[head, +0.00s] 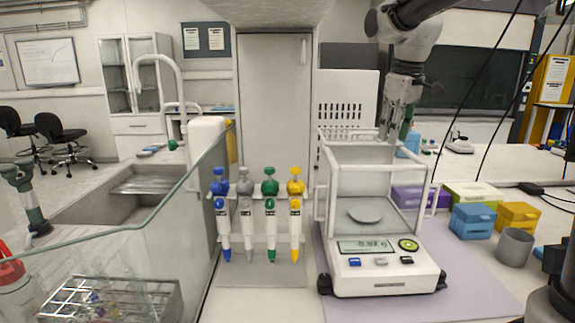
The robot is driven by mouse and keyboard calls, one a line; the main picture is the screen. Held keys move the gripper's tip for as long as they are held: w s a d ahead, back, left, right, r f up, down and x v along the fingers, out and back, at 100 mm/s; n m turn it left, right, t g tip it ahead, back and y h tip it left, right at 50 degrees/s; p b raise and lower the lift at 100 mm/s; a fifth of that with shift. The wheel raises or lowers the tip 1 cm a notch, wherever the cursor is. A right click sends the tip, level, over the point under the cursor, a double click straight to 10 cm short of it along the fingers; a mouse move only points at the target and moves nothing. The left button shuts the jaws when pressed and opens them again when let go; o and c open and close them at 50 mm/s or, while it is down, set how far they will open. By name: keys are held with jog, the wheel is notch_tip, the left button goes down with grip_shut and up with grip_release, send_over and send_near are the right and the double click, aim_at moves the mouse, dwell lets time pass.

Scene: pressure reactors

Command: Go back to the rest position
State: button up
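My gripper (396,128) hangs from my arm at the upper right, pointing down. It is above and behind the analytical balance (380,278), near the back of its glass box. The fingertips are small and partly overlap the balance's back edge, so whether they are apart or shut is unclear. Something green (405,130) shows by the fingers; I cannot tell if it is held or behind them. The balance has a round pan (366,214) with nothing visible on it, and its display reads about 0.92 g.
A rack holds blue, grey, green (270,215) and yellow (295,215) pipettes left of the balance. A glass pane (140,235) and sink (110,200) are at left. Blue (473,221) and yellow (518,216) boxes and a grey cup (514,247) stand at right. Dark cables hang at right.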

jog(key=s+d+f+m, duration=0.2)
jog(key=s+d+f, duration=0.1)
jog(key=s, duration=0.6)
jog(key=s+d+f+m+t, duration=0.1)
jog(key=s+d+f+m, duration=0.1)
jog(key=s, duration=0.7)
jog(key=s+d+f+m+t, duration=0.1)
jog(key=s+d+f+m, duration=0.2)
jog(key=s, duration=0.7)
jog(key=shift+d+f, duration=0.55)
jog(key=shift+d, duration=0.2)
